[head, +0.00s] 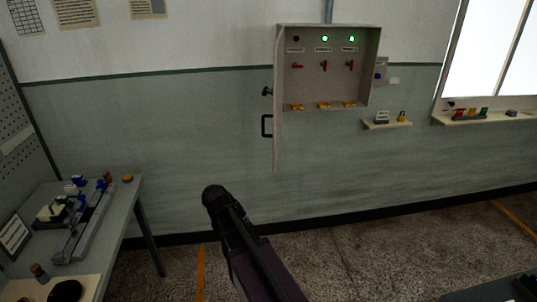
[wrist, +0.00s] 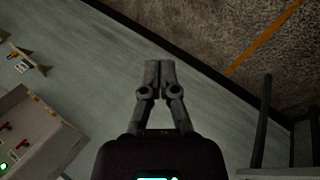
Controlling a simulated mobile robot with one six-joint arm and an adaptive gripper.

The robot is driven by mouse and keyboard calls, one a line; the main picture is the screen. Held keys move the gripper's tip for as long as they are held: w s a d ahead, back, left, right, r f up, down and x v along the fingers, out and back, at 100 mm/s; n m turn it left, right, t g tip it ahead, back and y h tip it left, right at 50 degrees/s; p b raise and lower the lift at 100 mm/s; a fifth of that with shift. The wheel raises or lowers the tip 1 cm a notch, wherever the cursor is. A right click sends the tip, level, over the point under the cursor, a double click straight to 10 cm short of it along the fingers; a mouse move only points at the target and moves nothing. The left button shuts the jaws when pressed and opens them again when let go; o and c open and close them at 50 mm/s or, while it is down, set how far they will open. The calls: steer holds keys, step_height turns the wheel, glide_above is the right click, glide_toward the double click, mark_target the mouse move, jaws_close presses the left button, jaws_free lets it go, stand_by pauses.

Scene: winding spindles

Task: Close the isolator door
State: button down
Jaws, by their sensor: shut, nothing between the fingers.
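The isolator cabinet (head: 325,85) is a beige box on the wall with red switches inside. Its door (head: 277,140) stands open at the left side, sticking out from the wall and seen almost edge-on. A dark loop handle (head: 266,125) and a dark knob (head: 267,91) are on the door's left face. My gripper (wrist: 157,65) is shut and empty, in front of the grey wall. In the wrist view the cabinet (wrist: 25,112) is at the lower left, apart from my fingers. In the head view my dark arm is below the door; the fingers cannot be made out there.
A small shelf (head: 387,124) holds a few items right of the cabinet. A workbench (head: 122,205) with parts stands at the left. A window ledge (head: 485,118) is at the right. The floor (head: 350,255) below the cabinet looks clear.

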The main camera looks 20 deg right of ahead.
steer(key=w+d+r+n+t+h+b, duration=0.1)
steer(key=w+r+h, duration=0.4)
steer(key=w, duration=0.4)
steer(key=w+d+r+n+t+h+b, duration=0.1)
steer(key=w+d+r+t+h, duration=0.1)
steer(key=w+r+h, duration=0.4)
steer(key=w+r, duration=0.2)
steer(key=w, duration=0.1)
steer(key=shift+r+t, duration=0.25)
steer(key=shift+t, duration=0.05)
steer(key=d, duration=1.3)
steer(key=shift+w, duration=0.2)
steer(key=shift+d, duration=0.15)
steer(key=shift+s, duration=0.1)
